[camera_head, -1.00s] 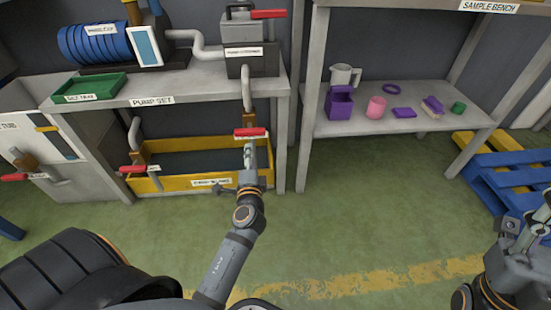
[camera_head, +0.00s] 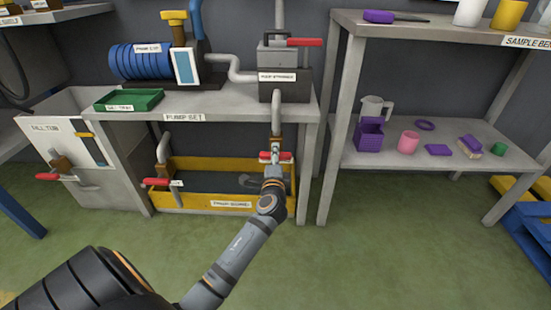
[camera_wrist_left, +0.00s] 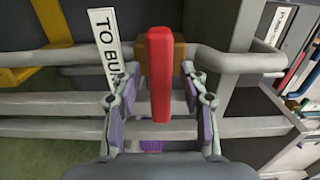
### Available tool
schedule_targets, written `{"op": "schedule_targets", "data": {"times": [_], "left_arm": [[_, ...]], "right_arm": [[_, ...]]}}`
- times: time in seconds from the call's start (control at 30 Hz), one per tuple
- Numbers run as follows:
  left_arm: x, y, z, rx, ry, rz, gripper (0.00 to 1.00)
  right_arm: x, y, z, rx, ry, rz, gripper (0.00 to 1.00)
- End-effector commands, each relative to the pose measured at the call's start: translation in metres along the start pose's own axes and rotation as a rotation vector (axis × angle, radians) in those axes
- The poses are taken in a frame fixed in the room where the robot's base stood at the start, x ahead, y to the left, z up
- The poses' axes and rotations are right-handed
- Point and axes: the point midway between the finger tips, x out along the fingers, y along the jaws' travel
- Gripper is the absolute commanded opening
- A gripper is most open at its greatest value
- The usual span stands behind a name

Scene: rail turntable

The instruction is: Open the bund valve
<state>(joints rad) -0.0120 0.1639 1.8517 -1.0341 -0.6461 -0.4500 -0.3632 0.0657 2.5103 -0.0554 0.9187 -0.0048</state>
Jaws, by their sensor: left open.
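A red lever handle (camera_head: 284,157) sits on the pipe that runs down from the pump strainer, above the yellow bund (camera_head: 210,203). My left gripper (camera_head: 274,160) is at this handle and covers its middle in the head view. In the left wrist view the red handle (camera_wrist_left: 160,75) stands upright between the two spread fingers of my left gripper (camera_wrist_left: 160,85), with a gap on each side. A brown block lies behind the handle. A white label (camera_wrist_left: 105,38) beside it reads "TO BU", the rest cut off. My right gripper is out of view.
Other red handles are at the bund's left (camera_head: 156,182), on the fill tub (camera_head: 47,177) and on the pump strainer (camera_head: 304,42). The pump bench (camera_head: 225,100) overhangs the bund. A bench leg (camera_head: 308,175) stands close right of my gripper. Green floor is free in front.

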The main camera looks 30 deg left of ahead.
Motion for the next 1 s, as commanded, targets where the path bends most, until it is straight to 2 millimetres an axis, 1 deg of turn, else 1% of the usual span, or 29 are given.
{"op": "schedule_targets", "data": {"times": [0.2,0.23,0.53,0.77,1.0], "left_arm": [[0.0005,0.0000,0.0000,0.000,0.000,0.001,0.43],[0.0004,0.0000,0.0000,-0.001,0.000,0.001,0.41],[0.0002,0.0002,-0.0001,-0.001,0.000,0.001,0.00],[0.0001,0.0006,-0.0001,-0.006,0.000,0.001,0.00],[0.0001,0.0023,-0.0001,-0.082,0.000,0.002,0.00]], "right_arm": [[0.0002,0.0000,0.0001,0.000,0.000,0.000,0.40],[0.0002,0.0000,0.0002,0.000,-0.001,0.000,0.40],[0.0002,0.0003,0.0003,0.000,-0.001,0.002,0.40],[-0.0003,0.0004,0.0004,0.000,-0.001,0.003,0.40],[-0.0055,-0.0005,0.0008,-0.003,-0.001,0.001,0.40]]}}
